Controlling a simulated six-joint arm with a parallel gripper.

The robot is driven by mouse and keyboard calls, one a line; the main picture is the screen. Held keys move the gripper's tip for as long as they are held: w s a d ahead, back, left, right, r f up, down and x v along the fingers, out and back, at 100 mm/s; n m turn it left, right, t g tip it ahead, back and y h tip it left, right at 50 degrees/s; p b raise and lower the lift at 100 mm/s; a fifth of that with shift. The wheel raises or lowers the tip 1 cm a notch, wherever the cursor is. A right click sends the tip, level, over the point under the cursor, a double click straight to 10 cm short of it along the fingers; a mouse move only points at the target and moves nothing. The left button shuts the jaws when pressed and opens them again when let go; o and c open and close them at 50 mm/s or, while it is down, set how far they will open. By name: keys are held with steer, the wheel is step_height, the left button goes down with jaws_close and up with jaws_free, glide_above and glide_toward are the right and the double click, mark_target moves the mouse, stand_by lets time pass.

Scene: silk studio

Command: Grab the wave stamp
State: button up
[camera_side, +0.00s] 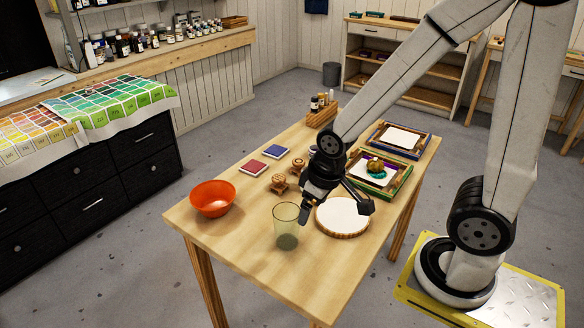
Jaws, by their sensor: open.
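Two small wooden stamps stand on the wooden table (240,237): a nearer stamp (279,184) and a farther stamp (297,167), just left of my gripper. A round wooden piece (374,164), perhaps another stamp, sits with teal and purple material on a green-edged frame to the right. The stamp faces are hidden or too small, so I cannot tell which one bears the wave. My gripper (336,207) is open and empty, pointing down above the table. One finger is near the glass, the other over the round white hoop (342,222).
A greenish glass (286,229) stands in front of my gripper, an orange bowl (213,199) at left. A red pad (250,167) and blue pad (275,151) lie behind. Framed white panels (402,138) and a bottle rack (322,114) occupy the back. The table's front left is clear.

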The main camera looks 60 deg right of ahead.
steer(key=n, duration=0.1)
steer(key=n+t+h, duration=0.2)
steer(key=n+h, duration=1)
steer(key=n, duration=0.8)
glide_toward(279, 177)
steer(key=shift+s+d+f, duration=0.35)
steer(key=shift+d+f, duration=0.2)
steer(key=shift+d, duration=0.2)
steer(key=shift+w+f+n+t+h, duration=0.3)
steer(key=shift+w+n+t, duration=0.1)
steer(key=shift+n, duration=0.2)
steer(key=shift+x, duration=3.9)
steer(key=c, duration=1.2)
steer(key=shift+c, duration=0.2)
steer(key=shift+r, duration=0.15)
